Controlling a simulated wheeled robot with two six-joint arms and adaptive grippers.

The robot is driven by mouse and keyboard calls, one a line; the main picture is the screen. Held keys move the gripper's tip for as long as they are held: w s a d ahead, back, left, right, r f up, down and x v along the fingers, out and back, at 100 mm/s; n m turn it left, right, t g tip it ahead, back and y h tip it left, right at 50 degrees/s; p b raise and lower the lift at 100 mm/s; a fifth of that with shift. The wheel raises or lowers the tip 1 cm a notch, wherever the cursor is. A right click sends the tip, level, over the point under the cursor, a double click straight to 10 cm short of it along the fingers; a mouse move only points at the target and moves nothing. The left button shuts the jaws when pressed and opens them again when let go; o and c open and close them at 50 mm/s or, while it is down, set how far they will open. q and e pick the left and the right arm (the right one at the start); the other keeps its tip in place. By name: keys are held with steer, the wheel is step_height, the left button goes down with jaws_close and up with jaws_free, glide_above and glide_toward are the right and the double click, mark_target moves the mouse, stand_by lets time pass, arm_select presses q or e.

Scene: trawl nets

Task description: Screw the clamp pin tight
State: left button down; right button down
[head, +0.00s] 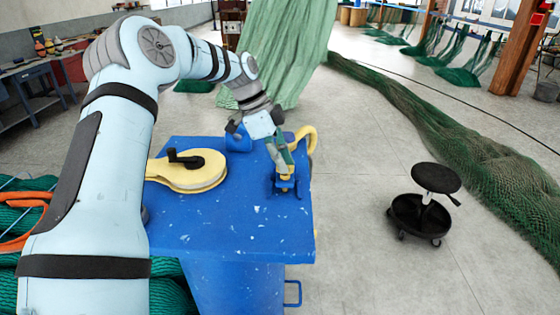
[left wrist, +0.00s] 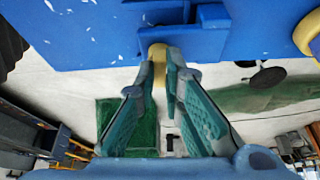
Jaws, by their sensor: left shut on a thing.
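The clamp pin shows in the left wrist view as a short yellow cylinder (left wrist: 158,52) at the edge of the blue bench. My left gripper (head: 282,160) reaches down over the blue clamp (head: 287,187) near the bench's right edge. In the left wrist view the green fingers of my left gripper (left wrist: 160,66) stand on either side of the yellow pin and are shut on it. Its thread and how deep it sits are hidden. My right gripper is in neither view.
A yellow pulley block with a black crank (head: 190,172) lies on the blue bench (head: 230,235), left of the clamp. A yellow hook (head: 306,134) is behind the clamp. A black wheeled stool (head: 420,215) stands right on open floor. Green netting (head: 440,120) lies beyond.

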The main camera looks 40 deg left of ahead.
arm_select(q)
steer(key=shift+f+m+g, duration=0.1)
steer(key=shift+m+g, duration=0.3)
steer(key=shift+m, duration=0.3)
steer(key=c, duration=1.7)
jaws_free()
steer(key=shift+w+d, duration=0.25)
steer(key=v, duration=1.2)
steer(key=shift+c, duration=0.6)
